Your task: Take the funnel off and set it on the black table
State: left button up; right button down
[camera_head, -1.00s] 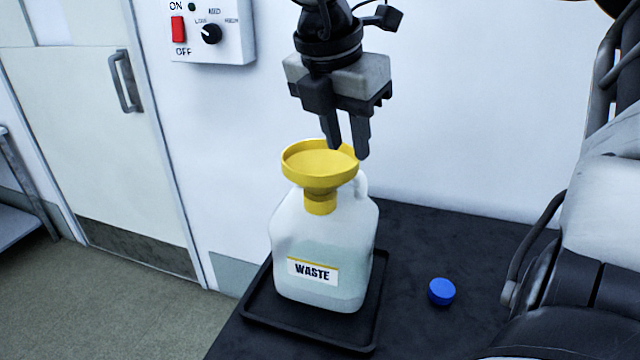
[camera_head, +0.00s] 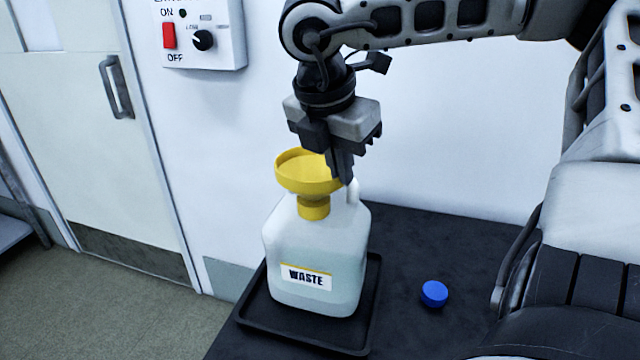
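The yellow funnel (camera_head: 312,181) sits upright in the mouth of a translucent white jug (camera_head: 316,247) labelled WASTE. My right gripper (camera_head: 343,172) points down at the right side of the funnel's rim. Its fingers overlap each other from this angle, so the gap between them is hidden. One finger lies in front of the rim's right edge; I cannot tell whether it touches. The black table (camera_head: 425,250) carries the jug, which stands in a black tray (camera_head: 305,338). My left gripper is not in view.
A blue cap (camera_head: 434,293) lies on the table right of the tray. Bare table surrounds the cap. A control box (camera_head: 225,50) with a red switch hangs on the wall behind, and a door (camera_head: 85,130) is at left.

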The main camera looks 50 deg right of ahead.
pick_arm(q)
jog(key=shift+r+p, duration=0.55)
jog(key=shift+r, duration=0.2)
pick_arm(e)
notch_tip(320, 180, up, 13)
